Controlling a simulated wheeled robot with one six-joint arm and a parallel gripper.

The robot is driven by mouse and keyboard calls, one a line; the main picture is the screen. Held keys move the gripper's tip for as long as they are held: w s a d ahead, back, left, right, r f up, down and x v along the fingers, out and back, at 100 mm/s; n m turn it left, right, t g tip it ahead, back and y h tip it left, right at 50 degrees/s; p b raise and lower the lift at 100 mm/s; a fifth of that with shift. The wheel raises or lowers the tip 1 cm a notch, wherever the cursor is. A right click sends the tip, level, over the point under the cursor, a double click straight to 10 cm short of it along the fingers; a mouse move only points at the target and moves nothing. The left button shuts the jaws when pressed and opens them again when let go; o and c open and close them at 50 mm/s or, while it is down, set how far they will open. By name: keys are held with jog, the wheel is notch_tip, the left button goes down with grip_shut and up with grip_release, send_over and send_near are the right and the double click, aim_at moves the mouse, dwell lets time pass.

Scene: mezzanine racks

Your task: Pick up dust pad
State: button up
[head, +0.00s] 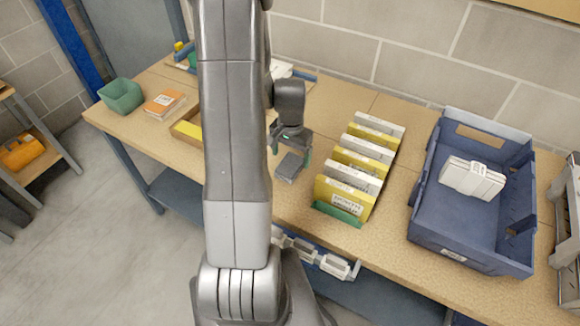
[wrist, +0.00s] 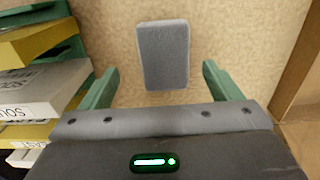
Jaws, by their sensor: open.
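The dust pad (wrist: 163,55) is a small grey rectangular block lying flat on the wooden bench top. In the wrist view it sits just beyond my gripper's fingertips, centred between them, with nothing touching it. It also shows in the head view (head: 289,167), right below my gripper (head: 290,150). My gripper, seen in the wrist view (wrist: 160,82), is open and empty, with its two green fingers spread wider than the pad. It is above the bench; the exact height cannot be told.
A row of yellow and white boxes (head: 362,165) in a green rack stands close to the right of the pad. A blue crate (head: 425,225) holding a white case (head: 472,180) is further right. A green bin (head: 121,97) and orange box (head: 165,104) are at left.

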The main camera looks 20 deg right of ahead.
aim_at(290, 164)
jog(key=shift+w+f+p, duration=0.2)
jog(key=shift+f+p, duration=0.1)
jog(key=shift+f, duration=1)
jog(key=shift+w+f+p, duration=0.2)
jog(key=shift+f+p, duration=0.1)
jog(key=shift+f, duration=0.95)
jog(key=shift+c, duration=0.5)
jog(key=c, duration=1)
